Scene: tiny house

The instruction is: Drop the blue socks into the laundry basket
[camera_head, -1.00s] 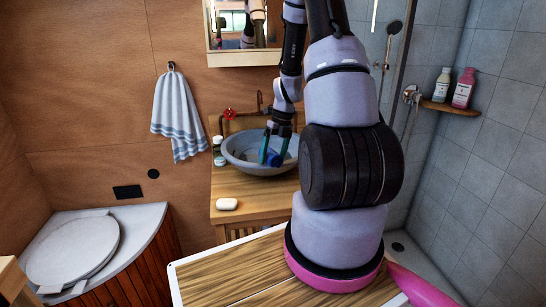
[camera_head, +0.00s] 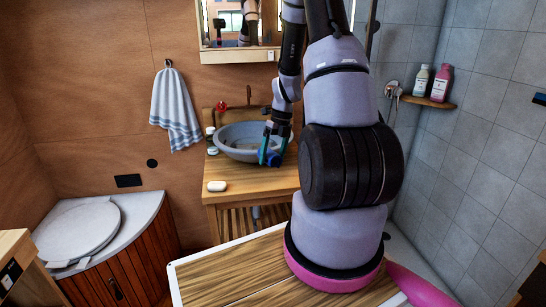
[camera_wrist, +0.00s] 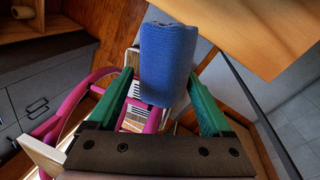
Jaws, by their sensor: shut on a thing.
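My gripper (camera_head: 271,156) hangs in front of the sink in the head view, near the basin's front right edge. It is shut on the blue socks (camera_head: 275,160), a small blue patch there. In the wrist view the socks (camera_wrist: 168,62) are a rolled, ribbed blue bundle between the two green fingers of my gripper (camera_wrist: 163,82). The bundle is held clear of any surface that I can see. I cannot make out a laundry basket in either view.
The grey basin (camera_head: 238,142) stands on a wooden counter (camera_head: 245,182) with a white soap bar (camera_head: 217,186). A striped towel (camera_head: 175,108) hangs on the wall. The toilet bench (camera_head: 142,215) is at left. A shower shelf (camera_head: 428,103) with bottles is at right.

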